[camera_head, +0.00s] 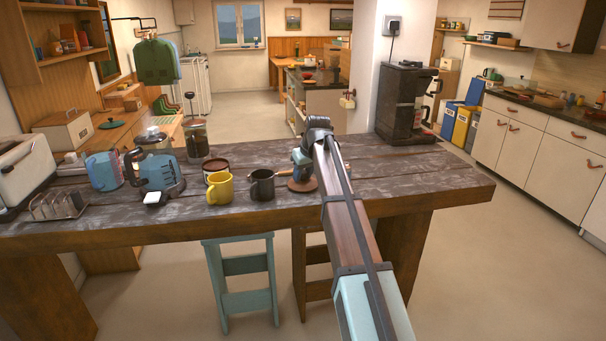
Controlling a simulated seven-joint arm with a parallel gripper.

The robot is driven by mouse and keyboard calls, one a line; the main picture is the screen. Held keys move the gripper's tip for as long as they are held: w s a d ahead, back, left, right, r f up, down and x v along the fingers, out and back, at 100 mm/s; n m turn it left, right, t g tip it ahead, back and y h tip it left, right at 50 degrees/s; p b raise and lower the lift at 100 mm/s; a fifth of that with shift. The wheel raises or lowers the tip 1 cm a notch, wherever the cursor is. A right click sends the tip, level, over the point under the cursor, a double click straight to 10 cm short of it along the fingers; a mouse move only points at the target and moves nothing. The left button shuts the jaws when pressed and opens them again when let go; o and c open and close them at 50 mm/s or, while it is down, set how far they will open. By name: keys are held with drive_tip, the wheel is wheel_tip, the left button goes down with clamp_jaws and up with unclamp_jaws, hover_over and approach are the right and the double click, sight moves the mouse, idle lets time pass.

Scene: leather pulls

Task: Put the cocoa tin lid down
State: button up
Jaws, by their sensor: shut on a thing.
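My gripper (300,172) points down over the wooden table, right of the mugs, and is shut on a round brown lid (303,186), which I take to be the cocoa tin lid. The lid looks roughly flat and is at or just above the tabletop; I cannot tell whether it touches. My arm and gripper hide part of it. An open round tin with dark brown contents (216,167), likely the cocoa tin, stands to the left behind the yellow mug.
A yellow mug (219,189) and a dark metal mug (262,185) stand left of my gripper. A blue kettle (160,172), a toast rack (57,206) and a glass press (196,138) are farther left. A coffee machine (402,100) stands at the back right. The table's right part (410,175) is clear.

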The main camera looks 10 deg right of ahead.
drive_tip(key=shift+f, duration=0.1)
drive_tip(key=o, duration=1.1)
drive_tip(key=shift+c, duration=0.2)
drive_tip(key=v, duration=1.2)
